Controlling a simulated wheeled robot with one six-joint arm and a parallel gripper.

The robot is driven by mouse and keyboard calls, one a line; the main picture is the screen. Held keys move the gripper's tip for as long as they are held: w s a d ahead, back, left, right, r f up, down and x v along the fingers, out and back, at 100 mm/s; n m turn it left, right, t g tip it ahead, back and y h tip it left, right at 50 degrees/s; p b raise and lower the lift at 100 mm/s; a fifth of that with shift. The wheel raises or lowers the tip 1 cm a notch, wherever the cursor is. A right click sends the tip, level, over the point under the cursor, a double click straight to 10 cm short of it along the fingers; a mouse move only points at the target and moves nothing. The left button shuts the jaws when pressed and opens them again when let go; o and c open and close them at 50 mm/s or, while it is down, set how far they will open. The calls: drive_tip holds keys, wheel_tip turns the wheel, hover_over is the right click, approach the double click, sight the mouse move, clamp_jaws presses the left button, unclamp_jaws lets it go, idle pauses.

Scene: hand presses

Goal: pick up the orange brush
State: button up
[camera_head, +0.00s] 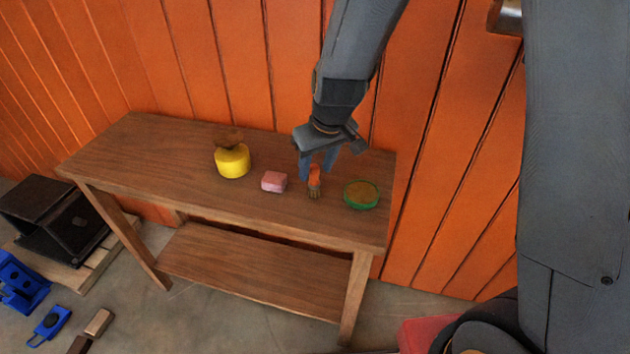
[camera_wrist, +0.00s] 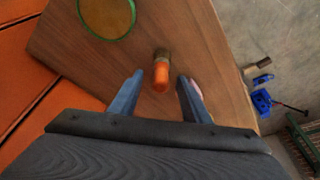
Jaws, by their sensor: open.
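The orange brush (camera_head: 314,183) lies on the wooden table (camera_head: 215,195) toward its right part, its brown bristle end facing the table's front edge. In the wrist view the brush (camera_wrist: 161,72) shows just beyond and between the two blue-grey fingers. My gripper (camera_head: 317,172) is open above the handle end of the brush. In the wrist view the gripper (camera_wrist: 160,84) has one finger on each side of the brush, with clear gaps. I cannot tell how far above the table the fingertips are.
A green-rimmed round dish (camera_head: 362,194) stands right of the brush. A pink block (camera_head: 274,181) lies to its left, and a yellow pot with a brown top (camera_head: 232,161) is farther left. An orange plank wall (camera_head: 240,60) rises behind the table.

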sight(312, 178)
drive_tip(key=shift+x, duration=2.8)
drive_tip(key=shift+w+a, duration=0.1)
drive_tip(key=shift+a, duration=0.05)
clamp_jaws()
